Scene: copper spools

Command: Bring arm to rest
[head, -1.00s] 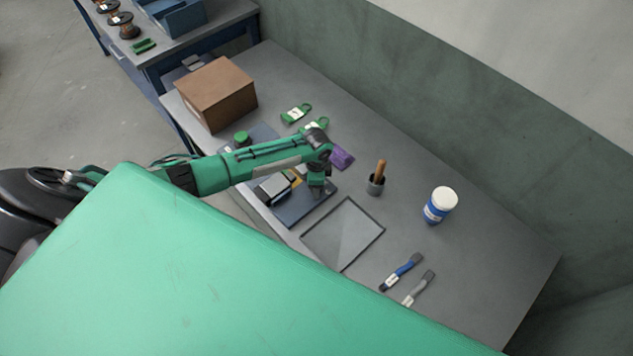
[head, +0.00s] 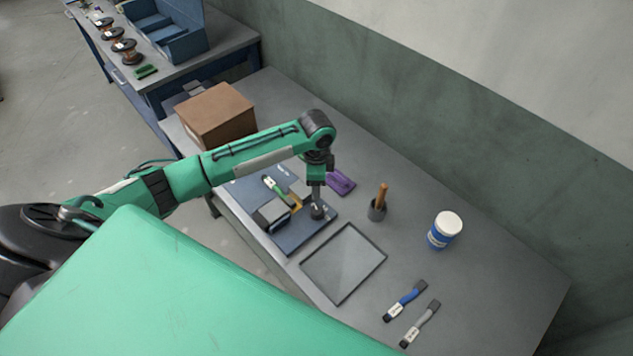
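My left arm reaches in from the left over the grey table (head: 480,250). Its elbow bends above the table and the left gripper (head: 317,212) points down over the right part of a dark blue tray (head: 290,240). The fingertips are small and dark, so I cannot tell if they are open or touch anything. The tray holds a green-handled item (head: 273,188) and a dark, light-topped block (head: 271,215). My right gripper is not in view.
A cardboard box (head: 216,115) stands behind the arm. Copper spools (head: 126,51) stand on another bench.

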